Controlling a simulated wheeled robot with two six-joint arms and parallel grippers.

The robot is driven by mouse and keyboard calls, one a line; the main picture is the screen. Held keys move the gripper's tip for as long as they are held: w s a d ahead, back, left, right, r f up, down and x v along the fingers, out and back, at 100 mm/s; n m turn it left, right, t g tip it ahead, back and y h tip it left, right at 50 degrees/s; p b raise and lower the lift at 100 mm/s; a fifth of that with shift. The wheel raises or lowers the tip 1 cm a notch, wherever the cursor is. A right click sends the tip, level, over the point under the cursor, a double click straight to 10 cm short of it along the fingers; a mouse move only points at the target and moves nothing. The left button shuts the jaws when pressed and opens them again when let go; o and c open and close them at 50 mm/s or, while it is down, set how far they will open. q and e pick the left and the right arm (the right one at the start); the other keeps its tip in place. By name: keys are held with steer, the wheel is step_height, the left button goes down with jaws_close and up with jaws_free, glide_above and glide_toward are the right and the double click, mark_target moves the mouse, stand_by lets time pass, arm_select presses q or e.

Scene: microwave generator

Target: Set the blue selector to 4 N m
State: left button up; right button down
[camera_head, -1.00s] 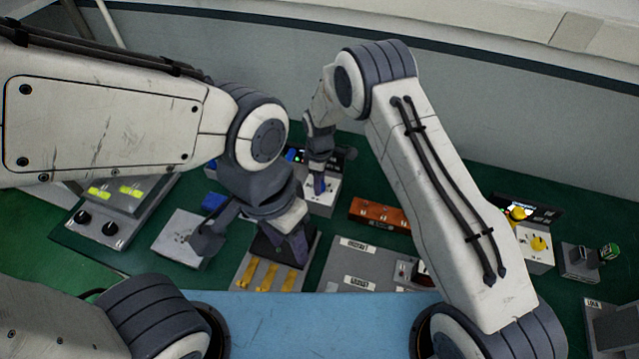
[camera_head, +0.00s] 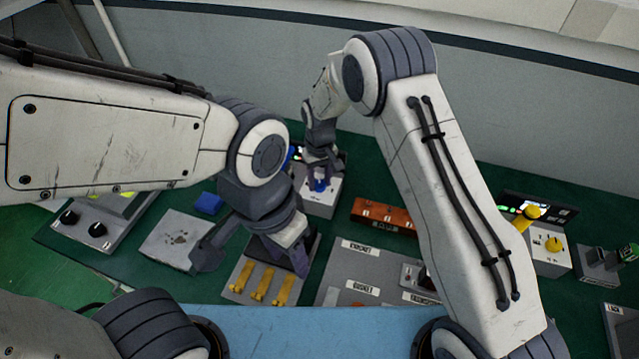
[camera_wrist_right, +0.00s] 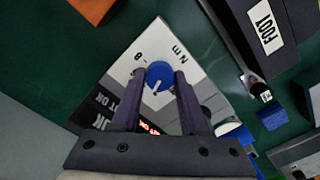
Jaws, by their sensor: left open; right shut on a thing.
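The blue selector (camera_head: 318,186) is a round knob on a pale box at the back middle of the bench. In the right wrist view the blue selector (camera_wrist_right: 159,74) has a white mark on its near side, and "8" and "N m" are printed beyond it. My right gripper (camera_wrist_right: 160,82) has one finger on each side of the knob and is shut on it. In the head view my right gripper (camera_head: 320,168) hides part of the box. Which number the mark points to cannot be read. My left gripper (camera_head: 252,262) is open and empty over the yellow-strip unit.
The yellow-strip unit (camera_head: 262,283) and a pale plate (camera_head: 176,240) lie near my left gripper. An orange block (camera_head: 382,216) stands right of the selector box. A yellow-knob box (camera_head: 545,255) is at far right. Green bench shows between units.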

mark_target(319, 184)
steer(key=shift+m+b, duration=0.55)
steer(key=shift+m, duration=1.35)
steer(key=shift+c, duration=2.1)
jaws_free()
steer(key=shift+r, duration=0.1)
step_height(319, 184, up, 10)
steer(key=b, duration=0.2)
steer(key=shift+r+b, duration=0.15)
steer(key=shift+b, duration=0.25)
